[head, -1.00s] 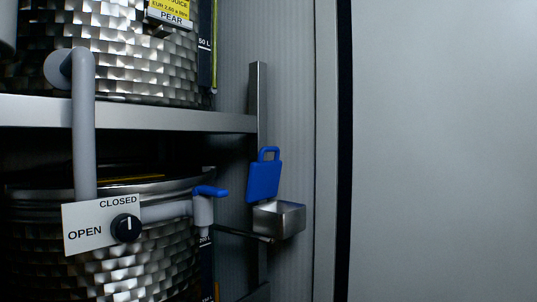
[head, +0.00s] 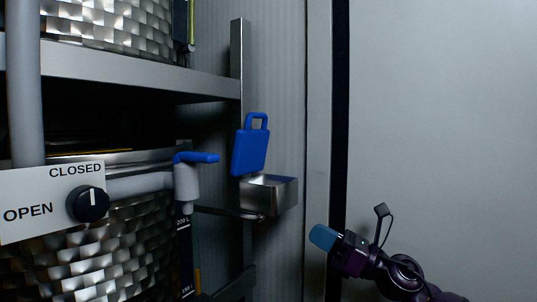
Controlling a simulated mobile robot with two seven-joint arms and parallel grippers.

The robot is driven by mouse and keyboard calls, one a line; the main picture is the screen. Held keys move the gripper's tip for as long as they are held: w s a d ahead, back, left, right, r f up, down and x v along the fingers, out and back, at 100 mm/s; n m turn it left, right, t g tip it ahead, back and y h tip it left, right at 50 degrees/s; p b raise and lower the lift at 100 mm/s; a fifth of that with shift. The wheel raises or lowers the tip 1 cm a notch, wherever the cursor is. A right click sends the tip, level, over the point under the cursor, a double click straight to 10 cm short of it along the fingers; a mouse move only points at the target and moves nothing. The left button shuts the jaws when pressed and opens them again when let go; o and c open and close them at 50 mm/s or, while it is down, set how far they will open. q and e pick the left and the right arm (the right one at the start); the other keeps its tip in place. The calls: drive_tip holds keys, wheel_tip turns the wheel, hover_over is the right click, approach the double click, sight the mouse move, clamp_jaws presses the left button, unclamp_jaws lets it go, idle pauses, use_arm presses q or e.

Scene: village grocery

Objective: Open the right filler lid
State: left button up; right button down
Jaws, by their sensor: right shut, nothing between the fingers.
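A blue lid (head: 250,152) with a loop handle stands upright, slightly tilted, at the back edge of a small square metal cup (head: 270,195). The cup's top looks uncovered. I take this blue lid for the filler lid; no label on it shows. My right gripper (head: 323,237) comes in from the lower right with its blue fingertips together and empty. In the picture it is to the right of and below the cup, apart from it and the lid. My left gripper is not in view.
A dimpled steel tank (head: 95,255) stands at left, with a grey pipe, a blue-handled tap (head: 197,158) and an OPEN/CLOSED sign with a black knob (head: 88,204). A metal shelf (head: 140,75) crosses above. A plain pale wall (head: 440,110) fills the right.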

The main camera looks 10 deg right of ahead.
wheel_tip(320, 180, up, 12)
drive_tip(key=w+a+r+n+g+h+b, duration=0.1)
drive_tip(key=n+g, duration=0.2)
drive_tip(key=n, duration=0.9)
drive_tip(key=n+t+h+b, duration=0.2)
drive_tip(key=n+h, duration=0.2)
drive_tip(key=n, duration=0.2)
approach(261, 116)
drive_tip(key=v, duration=0.6)
drive_tip(key=p+x, duration=0.2)
drive_tip(key=x, duration=1)
drive_tip(key=shift+w+a, duration=0.15)
drive_tip(key=shift+a, duration=0.1)
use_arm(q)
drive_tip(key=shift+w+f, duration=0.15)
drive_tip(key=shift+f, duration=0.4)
use_arm(e)
drive_tip(key=shift+w+a, duration=0.35)
drive_tip(key=shift+w, duration=0.1)
